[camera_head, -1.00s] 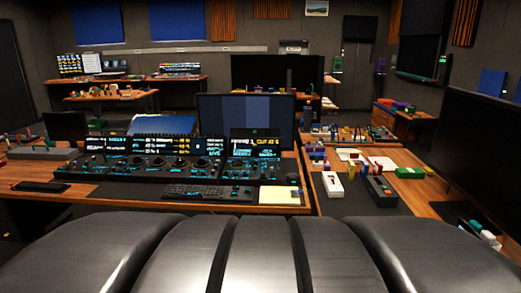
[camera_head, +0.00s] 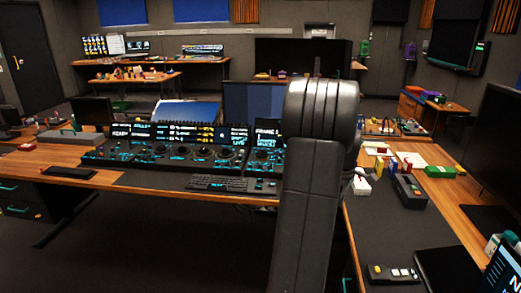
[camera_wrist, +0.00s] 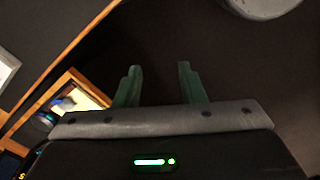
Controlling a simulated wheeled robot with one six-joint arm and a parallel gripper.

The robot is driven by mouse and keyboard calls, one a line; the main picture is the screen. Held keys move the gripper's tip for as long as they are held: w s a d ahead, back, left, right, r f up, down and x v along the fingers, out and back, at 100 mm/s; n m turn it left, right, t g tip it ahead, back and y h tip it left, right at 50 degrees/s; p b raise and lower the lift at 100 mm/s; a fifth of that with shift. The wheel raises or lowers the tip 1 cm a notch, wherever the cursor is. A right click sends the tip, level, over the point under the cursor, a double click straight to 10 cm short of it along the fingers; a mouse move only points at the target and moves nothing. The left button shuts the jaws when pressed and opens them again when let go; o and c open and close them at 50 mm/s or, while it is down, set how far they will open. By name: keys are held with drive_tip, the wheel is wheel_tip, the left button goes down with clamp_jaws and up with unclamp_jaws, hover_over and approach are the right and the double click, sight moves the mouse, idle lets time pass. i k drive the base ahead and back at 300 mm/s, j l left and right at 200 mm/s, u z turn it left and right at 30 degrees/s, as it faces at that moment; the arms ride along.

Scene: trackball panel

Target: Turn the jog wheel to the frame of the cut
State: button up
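A black control console (camera_head: 165,150) with lit displays, knobs and cyan markings stands on the wooden desk in the head view. A small screen (camera_head: 267,130) at its right end shows "FRAME" text, partly cut off by my arm. The jog wheel cannot be made out for certain; the console's right end is hidden behind my arm. In the wrist view my gripper (camera_wrist: 159,67) has two green fingers standing apart with nothing between them. It points at a dark area, and the console does not clearly show there. The gripper is not visible in the head view.
A keyboard (camera_head: 220,184) lies in front of the console and a monitor (camera_head: 250,103) stands behind it. The right desk holds a grey device (camera_head: 409,191), a green box (camera_head: 440,171) and a small remote (camera_head: 393,274). The floor at front left is clear.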

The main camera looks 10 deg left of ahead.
sight(260, 155)
drive_tip(key=i+j+z, duration=0.1)
drive_tip(key=i+j, duration=1.7)
drive_tip(key=i, duration=0.15)
